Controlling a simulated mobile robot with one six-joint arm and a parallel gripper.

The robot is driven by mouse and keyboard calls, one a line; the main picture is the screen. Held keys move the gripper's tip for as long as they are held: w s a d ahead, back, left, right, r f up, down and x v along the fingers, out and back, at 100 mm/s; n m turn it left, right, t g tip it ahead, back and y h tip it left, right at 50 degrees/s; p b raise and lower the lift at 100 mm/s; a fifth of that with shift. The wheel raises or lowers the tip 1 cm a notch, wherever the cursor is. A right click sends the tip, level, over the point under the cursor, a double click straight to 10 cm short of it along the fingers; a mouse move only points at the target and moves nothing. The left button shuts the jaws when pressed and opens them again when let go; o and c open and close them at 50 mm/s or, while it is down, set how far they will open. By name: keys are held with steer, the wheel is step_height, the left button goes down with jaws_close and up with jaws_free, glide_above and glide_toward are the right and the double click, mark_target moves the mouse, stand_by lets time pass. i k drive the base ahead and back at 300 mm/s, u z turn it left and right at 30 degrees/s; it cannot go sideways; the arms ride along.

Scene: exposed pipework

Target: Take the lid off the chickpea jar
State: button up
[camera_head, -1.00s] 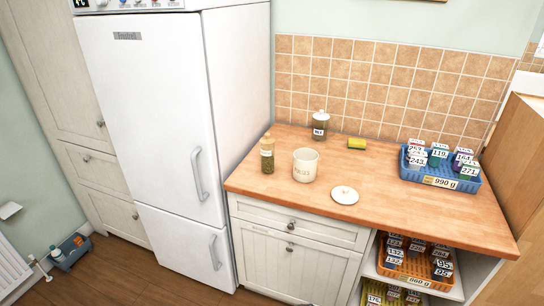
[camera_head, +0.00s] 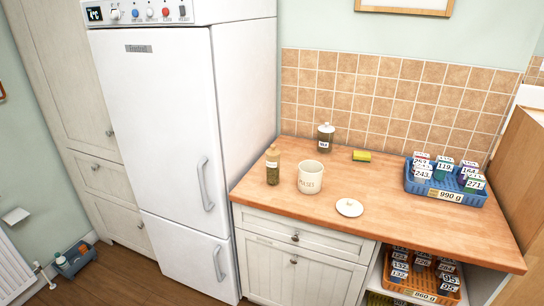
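A cream canister (camera_head: 311,178) with faint lettering stands upright on the wooden counter; it looks open on top. A round white lid (camera_head: 349,207) with a small knob lies on the counter to its right, apart from it. A tall narrow jar (camera_head: 273,167) with greenish-brown contents and a pale top stands left of the canister. A dark-filled glass jar (camera_head: 325,138) with a knobbed lid on and a white label stands behind, near the tiles. The labels are too small to tell which is the chickpea jar. My gripper is not in view.
A yellow sponge (camera_head: 361,155) lies near the tiled wall. A blue crate (camera_head: 450,196) of numbered boxes stands at the counter's right. An orange crate (camera_head: 420,292) is on the shelf below. A white fridge (camera_head: 160,130) borders the counter's left. The front-right counter is clear.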

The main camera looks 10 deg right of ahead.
mark_target(273, 152)
steer(key=u, duration=0.15)
steer(key=k, duration=0.5)
steer(key=u, duration=1.05)
steer(key=k, duration=0.95)
steer(key=u, duration=0.8)
steer(key=i, duration=1.75)
steer(key=z, duration=0.9)
steer(key=i, duration=0.8)
steer(key=z, duration=0.35)
